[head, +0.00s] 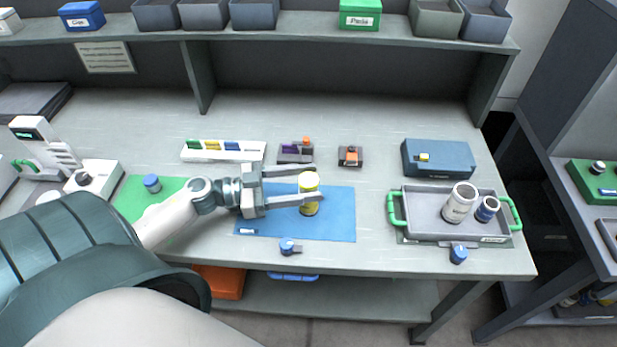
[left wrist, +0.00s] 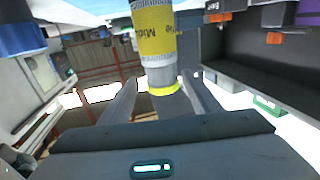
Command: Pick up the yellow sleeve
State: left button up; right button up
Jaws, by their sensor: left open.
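In the left wrist view the sleeve (left wrist: 155,35) shows a yellow label with dark lettering, a grey band and a yellow ring. My left gripper (head: 318,185) reaches in from the left and is open. Its two fingers lie on either side of the sleeve; I cannot tell whether either touches it. The near finger crosses in front of the sleeve and hides part of it. My right gripper is not in view.
A grey tray (head: 425,234) with green handles holds two cylinders at the right. Behind the mat are a white rack (head: 222,157), two small dark holders (head: 294,154) and a blue box (head: 440,163). Blue knobs stick out at the front edge. The mat's right part is free.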

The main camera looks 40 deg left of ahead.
pick_arm(q)
jog(key=p+x, duration=0.2)
jog(key=x, duration=0.3)
jog(key=shift+w+a+f, duration=0.1)
jog(key=shift+w+a, duration=0.05)
dwell(0.3)
grip_shut()
